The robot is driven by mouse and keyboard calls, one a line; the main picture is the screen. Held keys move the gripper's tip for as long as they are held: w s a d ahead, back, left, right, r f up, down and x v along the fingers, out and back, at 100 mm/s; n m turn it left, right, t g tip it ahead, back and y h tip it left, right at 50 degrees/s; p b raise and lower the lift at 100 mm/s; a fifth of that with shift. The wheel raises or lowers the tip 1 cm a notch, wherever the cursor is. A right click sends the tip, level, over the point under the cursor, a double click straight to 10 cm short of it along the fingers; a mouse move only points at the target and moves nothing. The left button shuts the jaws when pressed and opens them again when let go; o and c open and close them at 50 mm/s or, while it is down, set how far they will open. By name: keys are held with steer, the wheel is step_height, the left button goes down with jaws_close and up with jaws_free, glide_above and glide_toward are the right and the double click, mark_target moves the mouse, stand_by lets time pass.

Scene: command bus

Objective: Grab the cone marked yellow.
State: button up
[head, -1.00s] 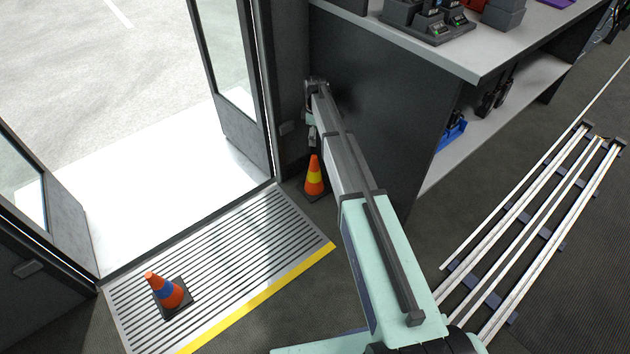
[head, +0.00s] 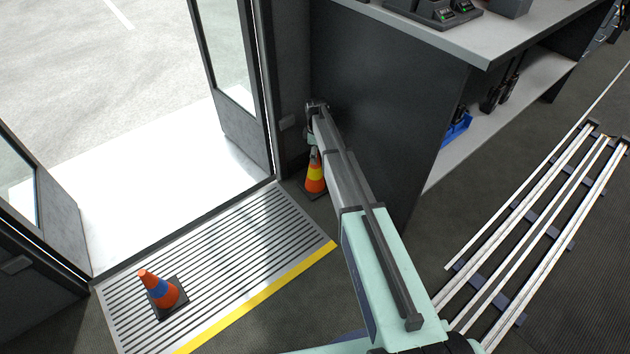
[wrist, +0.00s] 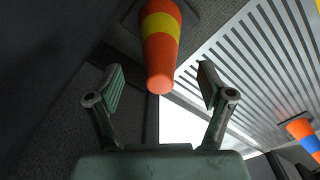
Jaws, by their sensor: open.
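An orange cone with a yellow band (head: 315,178) stands upright on its dark base on the floor, between the metal ramp and the dark cabinet side. My arm partly covers it in the head view. In the wrist view the yellow-banded cone (wrist: 160,45) points its tip toward my gripper (wrist: 157,85). The gripper's two fingers are open, one on each side of the tip's line, with nothing between them. The cone tip appears just beyond the fingertips; I cannot tell the exact gap. In the head view my gripper (head: 313,145) is small and mostly hidden above the cone.
A second orange cone with a blue band (head: 162,290) stands on the ribbed metal ramp (head: 230,250) by the open door. The dark cabinet side (head: 385,110) is close to my arm on the right. Metal rails (head: 540,230) lie on the floor at right.

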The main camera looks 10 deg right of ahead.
mark_target(315, 171)
step_height(315, 171, down, 5)
steer(key=b, duration=0.3)
steer(key=shift+a, duration=0.15)
jaws_close()
